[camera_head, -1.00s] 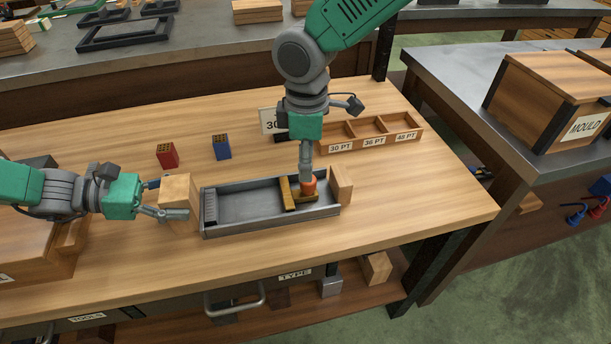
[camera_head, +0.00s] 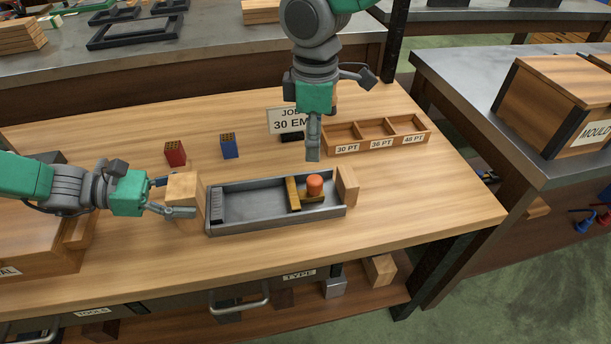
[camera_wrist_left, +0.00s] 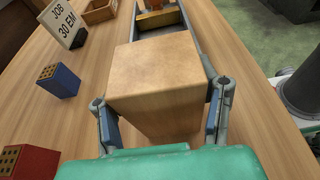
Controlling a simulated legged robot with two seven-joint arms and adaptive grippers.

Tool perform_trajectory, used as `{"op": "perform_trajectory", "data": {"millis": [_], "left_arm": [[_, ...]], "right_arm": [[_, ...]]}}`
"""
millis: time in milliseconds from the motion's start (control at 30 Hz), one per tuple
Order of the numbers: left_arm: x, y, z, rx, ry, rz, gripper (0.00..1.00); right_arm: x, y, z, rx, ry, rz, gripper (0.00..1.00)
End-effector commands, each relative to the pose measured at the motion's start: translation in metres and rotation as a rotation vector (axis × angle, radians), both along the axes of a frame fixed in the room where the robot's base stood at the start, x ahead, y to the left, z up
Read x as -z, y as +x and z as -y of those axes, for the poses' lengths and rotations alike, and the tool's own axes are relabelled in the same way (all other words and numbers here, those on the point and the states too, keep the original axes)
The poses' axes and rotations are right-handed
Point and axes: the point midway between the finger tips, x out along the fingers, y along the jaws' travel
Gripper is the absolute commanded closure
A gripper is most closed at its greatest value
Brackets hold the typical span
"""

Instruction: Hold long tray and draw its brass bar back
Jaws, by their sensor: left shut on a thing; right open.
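The long grey tray (camera_head: 250,207) lies on the wooden bench, with a wooden block at each end. Its brass bar (camera_head: 292,194) stands across the right part of the tray, with an orange knob (camera_head: 314,184) beside it on a brass piece. My left gripper (camera_head: 182,197) is shut on the left wooden end block (camera_head: 187,188); the left wrist view shows the block (camera_wrist_left: 158,85) between its fingers. My right gripper (camera_head: 313,150) is open and empty, above and behind the knob, apart from it. The right end block (camera_head: 347,184) is free.
A red block (camera_head: 175,153) and a blue block (camera_head: 229,146) stand behind the tray. A JOB 30 EM sign (camera_head: 289,122) and a three-compartment wooden box (camera_head: 376,135) are at the back right. The bench front is clear.

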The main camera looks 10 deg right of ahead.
Motion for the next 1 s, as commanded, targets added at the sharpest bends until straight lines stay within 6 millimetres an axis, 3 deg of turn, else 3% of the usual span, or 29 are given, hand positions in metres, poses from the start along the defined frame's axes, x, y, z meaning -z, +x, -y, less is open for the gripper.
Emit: {"op": "perform_trajectory", "data": {"millis": [167,200,233,633,1000], "left_arm": [[0.0,0.0,0.0,0.0,0.0,0.0,0.74],[0.0,0.0,0.0,0.0,0.0,0.0,0.3],[0.0,0.0,0.0,0.0,0.0,0.0,0.2],[-0.003,0.001,-0.009,-0.001,0.0,0.002,0.2],[-0.024,0.004,-0.08,-0.004,-0.001,0.003,0.2]], "right_arm": [[0.0,0.0,0.0,0.0,0.0,0.0,0.51],[0.0,0.0,0.0,0.0,0.0,0.0,0.51],[0.0,0.0,0.0,0.0,0.0,0.0,0.51],[0.0,0.0,0.0,0.0,0.0,0.0,0.51],[0.0,0.0,0.0,0.0,0.0,0.0,0.51]]}}
